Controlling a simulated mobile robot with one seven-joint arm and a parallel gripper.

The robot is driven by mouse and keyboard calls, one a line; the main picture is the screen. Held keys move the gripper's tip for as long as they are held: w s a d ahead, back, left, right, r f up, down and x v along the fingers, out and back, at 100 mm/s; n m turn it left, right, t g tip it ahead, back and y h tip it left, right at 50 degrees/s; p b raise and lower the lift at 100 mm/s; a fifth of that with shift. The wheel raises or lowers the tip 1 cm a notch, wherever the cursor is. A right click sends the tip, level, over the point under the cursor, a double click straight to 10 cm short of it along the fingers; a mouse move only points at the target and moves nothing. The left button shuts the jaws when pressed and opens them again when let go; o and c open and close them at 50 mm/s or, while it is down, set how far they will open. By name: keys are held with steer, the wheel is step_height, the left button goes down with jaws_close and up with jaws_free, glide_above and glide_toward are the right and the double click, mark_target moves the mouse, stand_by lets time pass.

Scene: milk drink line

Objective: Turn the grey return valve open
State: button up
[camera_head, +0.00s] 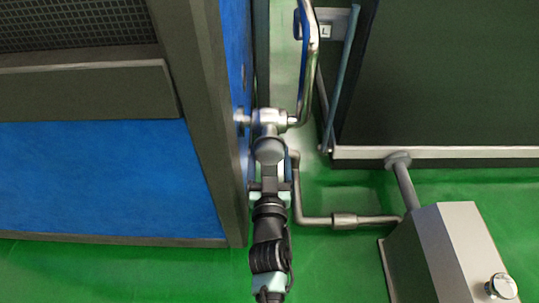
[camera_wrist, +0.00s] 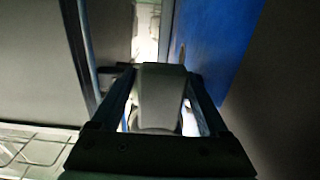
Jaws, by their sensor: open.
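The return valve (camera_head: 268,118) sits on the metal pipework in the gap between the blue-sided machine and the dark cabinet. Its grey rounded handle (camera_head: 269,151) points towards my gripper (camera_head: 270,172). In the wrist view the grey handle (camera_wrist: 160,90) fills the space between the fingers of my gripper (camera_wrist: 158,82). The jaws are open, with one finger on each side of the handle. I cannot tell whether either finger touches it. The far end of the handle and the valve body are mostly hidden in the wrist view.
The blue-sided machine (camera_head: 110,180) stands close on the left. The dark cabinet (camera_head: 440,75) is on the right, with a bent pipe (camera_head: 318,221) below it. A grey metal box (camera_head: 440,255) stands at the lower right. Green floor (camera_head: 340,275) is clear between.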

jaws_close()
stand_by(0.3)
stand_by(1.1)
